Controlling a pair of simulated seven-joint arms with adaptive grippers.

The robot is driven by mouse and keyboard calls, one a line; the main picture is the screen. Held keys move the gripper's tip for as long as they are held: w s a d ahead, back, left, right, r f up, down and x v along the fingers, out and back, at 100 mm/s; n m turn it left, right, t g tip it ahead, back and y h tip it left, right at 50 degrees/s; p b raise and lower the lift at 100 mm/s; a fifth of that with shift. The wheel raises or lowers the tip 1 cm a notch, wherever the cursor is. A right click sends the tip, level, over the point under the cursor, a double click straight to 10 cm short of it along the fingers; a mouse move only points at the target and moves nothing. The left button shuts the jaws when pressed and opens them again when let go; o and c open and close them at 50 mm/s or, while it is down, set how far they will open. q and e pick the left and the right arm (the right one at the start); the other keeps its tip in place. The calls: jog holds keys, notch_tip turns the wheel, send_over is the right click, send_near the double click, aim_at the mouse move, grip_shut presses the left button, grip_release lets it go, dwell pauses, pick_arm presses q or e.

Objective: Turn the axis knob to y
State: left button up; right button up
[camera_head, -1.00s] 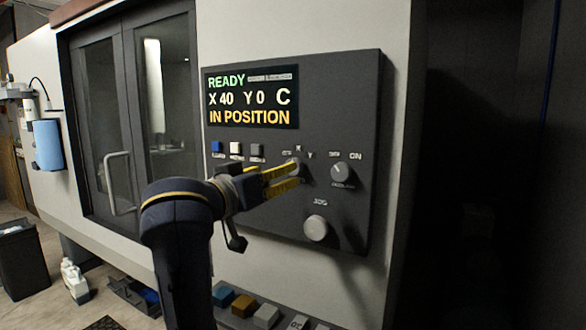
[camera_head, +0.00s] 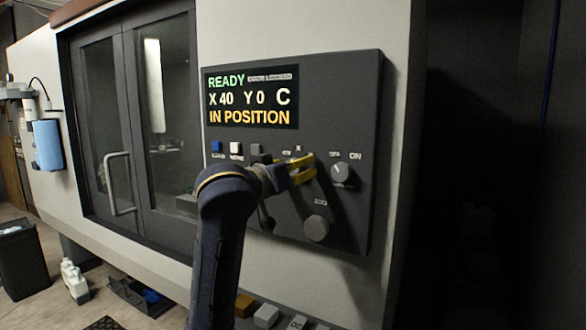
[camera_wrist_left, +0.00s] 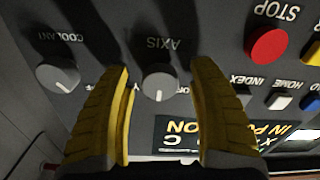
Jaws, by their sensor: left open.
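The axis knob (camera_wrist_left: 158,80) is a round grey knob under the label AXIS, which reads upside down in the left wrist view. Its white pointer line points toward the picture's bottom, between the Y mark (camera_wrist_left: 132,87) on its left and the OFF mark on its right. My left gripper (camera_wrist_left: 161,68) is open, its yellow fingers on either side of the knob with gaps showing. In the head view my left gripper (camera_head: 313,166) is at the control panel (camera_head: 345,100) and hides the axis knob. My right gripper is not in view.
The coolant knob (camera_head: 341,173) is close on the right, and the jog knob (camera_head: 317,228) is below. A red stop button (camera_wrist_left: 268,45) and small push buttons show in the wrist view. The display (camera_head: 250,97) reads READY, X 40, Y 0, C, IN POSITION.

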pick_arm(q)
grip_shut()
dwell(0.4)
jog(key=shift+m, duration=0.3)
jog(key=m, duration=0.4)
jog(key=shift+a, duration=0.1)
jog(key=shift+m, duration=2.6)
grip_release()
